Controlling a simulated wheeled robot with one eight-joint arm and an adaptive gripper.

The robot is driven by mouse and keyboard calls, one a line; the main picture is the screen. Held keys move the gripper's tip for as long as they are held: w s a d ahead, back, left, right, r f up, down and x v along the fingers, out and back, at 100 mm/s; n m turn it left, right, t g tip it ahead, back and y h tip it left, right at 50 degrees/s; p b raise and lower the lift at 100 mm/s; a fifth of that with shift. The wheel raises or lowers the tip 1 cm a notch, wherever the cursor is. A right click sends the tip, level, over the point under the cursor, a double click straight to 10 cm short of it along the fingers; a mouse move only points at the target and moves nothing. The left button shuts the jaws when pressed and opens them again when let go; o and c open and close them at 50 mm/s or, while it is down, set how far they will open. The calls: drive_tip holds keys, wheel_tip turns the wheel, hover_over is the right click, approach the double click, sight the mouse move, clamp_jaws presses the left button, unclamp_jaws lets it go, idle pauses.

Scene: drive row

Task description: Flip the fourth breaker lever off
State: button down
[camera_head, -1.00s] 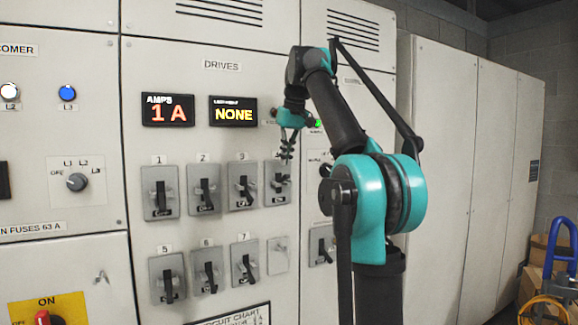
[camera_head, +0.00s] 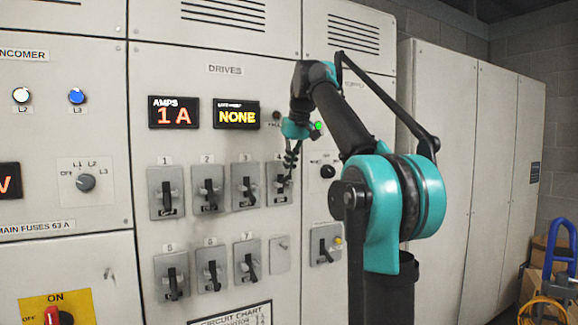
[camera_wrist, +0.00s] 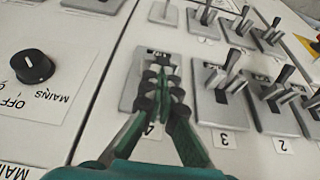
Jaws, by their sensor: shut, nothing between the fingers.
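The fourth breaker (camera_head: 274,197) is at the right end of the upper row, a grey plate with a dark lever. My gripper (camera_head: 290,172) is shut and empty, in front of the upper part of this breaker. In the wrist view, my gripper's fingers (camera_wrist: 163,66) lie together over the breaker's plate (camera_wrist: 131,90), with the label 4 beside them. The fingers hide its lever there, so I cannot tell the lever's position or whether they touch it.
The third breaker (camera_head: 246,187) is close beside it on the left, its lever sticking out. A lower row includes the seventh breaker (camera_head: 247,262) and a blank plate (camera_head: 280,255). A dark rotary knob (camera_head: 327,171) is on the right. The displays read 1 A (camera_head: 173,113) and NONE (camera_head: 237,115).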

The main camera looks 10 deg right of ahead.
sight(290, 178)
drive_tip(key=shift+s+f+t, duration=0.2)
drive_tip(key=shift+f+t, duration=0.05)
drive_tip(key=shift+t, duration=0.05)
drive_tip(key=shift+s+d+f+t+y, duration=0.2)
drive_tip(key=shift+s+f+t+y, duration=0.25)
drive_tip(key=shift+f+t, duration=0.2)
drive_tip(key=f+t, duration=0.1)
drive_tip(key=s+f+t, duration=0.1)
drive_tip(key=t, duration=0.1)
drive_tip(key=shift+d+y, duration=0.15)
drive_tip(key=shift+y, duration=0.2)
drive_tip(key=shift+r, duration=0.8)
